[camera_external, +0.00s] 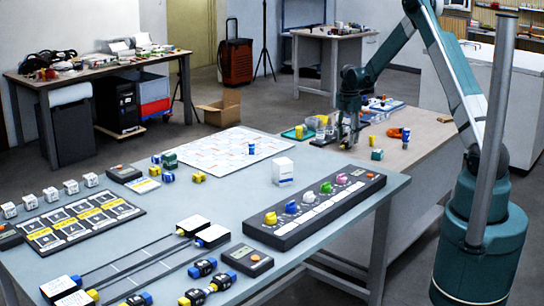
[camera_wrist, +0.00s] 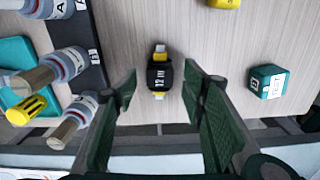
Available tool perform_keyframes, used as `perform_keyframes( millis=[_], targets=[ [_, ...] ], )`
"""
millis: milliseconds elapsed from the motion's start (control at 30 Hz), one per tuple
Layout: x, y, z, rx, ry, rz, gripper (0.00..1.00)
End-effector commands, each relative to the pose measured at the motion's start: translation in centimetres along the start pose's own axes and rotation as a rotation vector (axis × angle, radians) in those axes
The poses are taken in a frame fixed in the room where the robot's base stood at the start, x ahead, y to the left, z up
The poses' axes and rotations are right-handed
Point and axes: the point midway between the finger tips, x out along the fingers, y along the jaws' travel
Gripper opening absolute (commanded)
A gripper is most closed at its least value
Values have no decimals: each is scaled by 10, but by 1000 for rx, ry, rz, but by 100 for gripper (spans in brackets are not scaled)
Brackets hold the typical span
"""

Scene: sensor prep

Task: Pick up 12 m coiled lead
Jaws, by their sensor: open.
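The 12 m coiled lead (camera_wrist: 160,78) is a small black bundle with yellow and pale ends and a white "12 m" label. In the wrist view it lies on the pale wood-look table, upper middle. My gripper (camera_wrist: 161,76) is open, with one dark green finger on each side of the lead in the picture. I see gaps between the fingers and the lead, and cannot tell their height above it. In the external view my gripper (camera_external: 347,141) is low over the wooden table, and I cannot make out the lead there.
In the wrist view, labelled cylinders (camera_wrist: 66,63) and a teal tray (camera_wrist: 14,60) stand left. A teal block (camera_wrist: 267,81) is on the right, and a yellow item (camera_wrist: 224,3) at the top. The table's edge runs below. Bare table surrounds the lead.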

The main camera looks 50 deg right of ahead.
Motion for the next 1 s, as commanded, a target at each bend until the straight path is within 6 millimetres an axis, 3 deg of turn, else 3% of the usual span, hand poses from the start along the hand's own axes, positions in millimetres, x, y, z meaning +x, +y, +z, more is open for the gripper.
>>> perform_keyframes(
  millis=[233, 833, 1000],
  targets=[
    [24, 0, 0, 0, 0, 0, 41],
    [26, 0, 0, 0, 0, 0, 41],
    [26, 0, 0, 0, 0, 0, 20]
  ],
)
